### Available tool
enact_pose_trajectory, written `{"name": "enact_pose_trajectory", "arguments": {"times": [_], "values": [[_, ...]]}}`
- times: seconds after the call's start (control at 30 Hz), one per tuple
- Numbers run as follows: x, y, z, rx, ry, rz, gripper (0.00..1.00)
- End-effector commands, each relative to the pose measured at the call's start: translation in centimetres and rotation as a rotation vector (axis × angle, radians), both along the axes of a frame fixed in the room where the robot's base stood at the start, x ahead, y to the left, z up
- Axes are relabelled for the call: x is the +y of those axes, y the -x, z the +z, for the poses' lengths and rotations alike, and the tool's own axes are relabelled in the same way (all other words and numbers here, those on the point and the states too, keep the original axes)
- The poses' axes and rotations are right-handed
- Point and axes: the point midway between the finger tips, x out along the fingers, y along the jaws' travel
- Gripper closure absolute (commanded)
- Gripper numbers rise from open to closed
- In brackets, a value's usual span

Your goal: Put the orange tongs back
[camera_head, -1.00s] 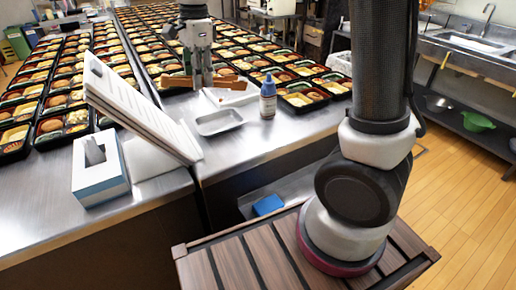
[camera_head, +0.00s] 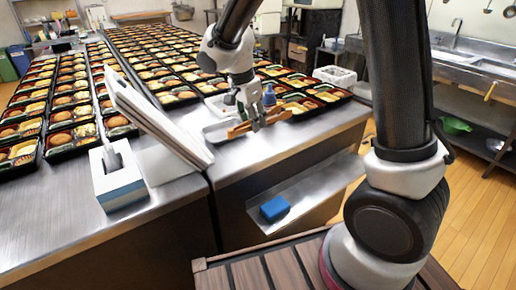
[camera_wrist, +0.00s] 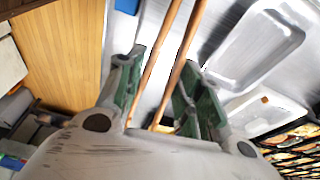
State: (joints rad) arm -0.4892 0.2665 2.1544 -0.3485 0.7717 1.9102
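The orange-brown wooden tongs (camera_head: 238,130) are held in my gripper (camera_head: 254,122) above the steel counter, lying crosswise to the fingers. In the wrist view the two tong arms (camera_wrist: 167,62) run between the green-padded fingers of my gripper (camera_wrist: 160,88), which are closed around them. A shallow metal tray (camera_head: 214,133) lies on the counter just left of the tongs, partly hidden by them. In the wrist view the tray (camera_wrist: 256,45) is empty and to the right of the tongs. Whether the tongs touch the counter I cannot tell.
A bottle with a blue cap (camera_head: 269,93) stands just behind my gripper. Rows of bento boxes (camera_head: 172,97) fill the counter behind. A tilted white board (camera_head: 150,118) and a tissue box (camera_head: 118,187) stand left. A blue block (camera_head: 274,208) lies on the lower shelf.

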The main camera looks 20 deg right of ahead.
Motion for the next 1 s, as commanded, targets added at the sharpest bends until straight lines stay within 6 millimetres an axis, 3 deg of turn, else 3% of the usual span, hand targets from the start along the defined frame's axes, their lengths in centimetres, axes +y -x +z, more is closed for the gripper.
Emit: {"name": "enact_pose_trajectory", "arguments": {"times": [0.2,0.6,0.97,1.0], "values": [[-0.1,0.1,-4.3,0.004,0.005,-0.001,0.67],[-0.1,0.1,-8.9,0.004,0.004,-0.001,0.67],[0.0,0.1,-9.5,0.001,0.003,-0.003,0.67],[0.0,0.1,-9.5,0.001,0.002,-0.002,0.60]]}}
